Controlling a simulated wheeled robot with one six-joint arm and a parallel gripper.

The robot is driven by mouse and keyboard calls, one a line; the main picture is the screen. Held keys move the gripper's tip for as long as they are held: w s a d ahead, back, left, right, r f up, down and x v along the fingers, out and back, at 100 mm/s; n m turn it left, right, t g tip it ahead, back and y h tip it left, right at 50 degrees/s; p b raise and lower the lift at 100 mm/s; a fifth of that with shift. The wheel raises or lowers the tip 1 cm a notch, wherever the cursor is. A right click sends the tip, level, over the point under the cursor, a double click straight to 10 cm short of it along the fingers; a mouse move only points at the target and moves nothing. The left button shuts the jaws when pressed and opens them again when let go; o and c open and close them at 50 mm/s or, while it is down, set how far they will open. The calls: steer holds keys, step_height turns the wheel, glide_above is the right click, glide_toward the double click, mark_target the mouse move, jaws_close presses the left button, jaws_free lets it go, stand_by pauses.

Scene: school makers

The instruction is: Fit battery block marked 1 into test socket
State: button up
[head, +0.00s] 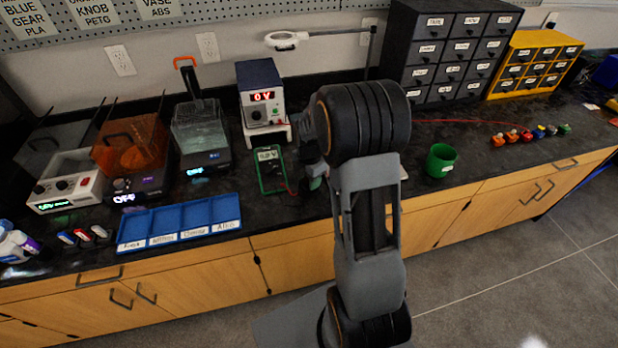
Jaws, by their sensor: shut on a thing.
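My gripper (312,160) is partly in view at the left of my large dark wrist, low over the bench beside the green multimeter (270,170). It is shut on a small block (316,183) that looks pale and greenish, most likely the battery block. Its number cannot be read, and whether it touches the bench cannot be told. My arm covers the bench to the right of the gripper. No test socket can be made out; only a pale edge (403,174) shows past the arm there.
A power supply (262,95) reading 0 V stands behind the gripper. A blue labelled tray (180,223) and several small coloured blocks (84,236) lie left. Drawer cabinets (450,50) line the back.

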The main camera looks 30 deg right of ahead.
steer(key=shift+f, duration=0.2)
steer(key=o, duration=0.7)
steer(key=shift+c, duration=0.2)
steer(key=shift+r, duration=0.2)
step_height(320, 180, up, 11)
steer(key=p, duration=0.8)
steer(key=shift+f, duration=0.15)
